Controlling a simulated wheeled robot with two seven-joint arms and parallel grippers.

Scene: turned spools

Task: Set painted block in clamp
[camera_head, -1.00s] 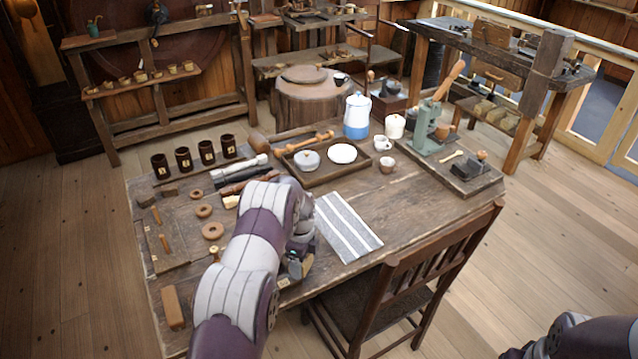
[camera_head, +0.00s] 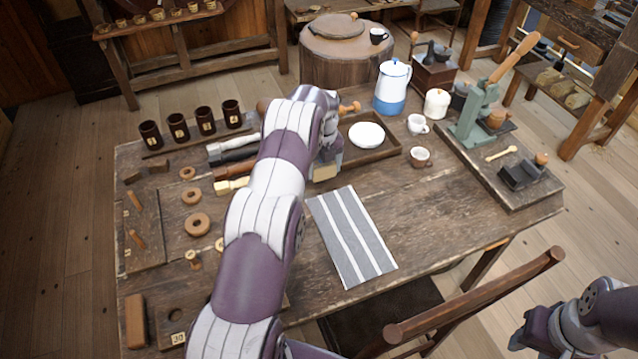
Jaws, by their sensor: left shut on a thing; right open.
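My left gripper (camera_head: 328,155) is over the front left part of the wooden tray, partly hidden by my own arm. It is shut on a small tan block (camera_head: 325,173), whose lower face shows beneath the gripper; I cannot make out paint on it. The clamp seems to be the green metal stand (camera_head: 468,128) with a long wooden lever, upright on a board at the table's right end. The held block is well to the left of it. My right gripper (camera_head: 522,333) is open and empty at the lower right, off the table beside the chair.
The tray (camera_head: 390,152) holds a white dish (camera_head: 367,134). A striped cloth (camera_head: 350,235) lies in front. A chair (camera_head: 480,300) stands at the front edge.

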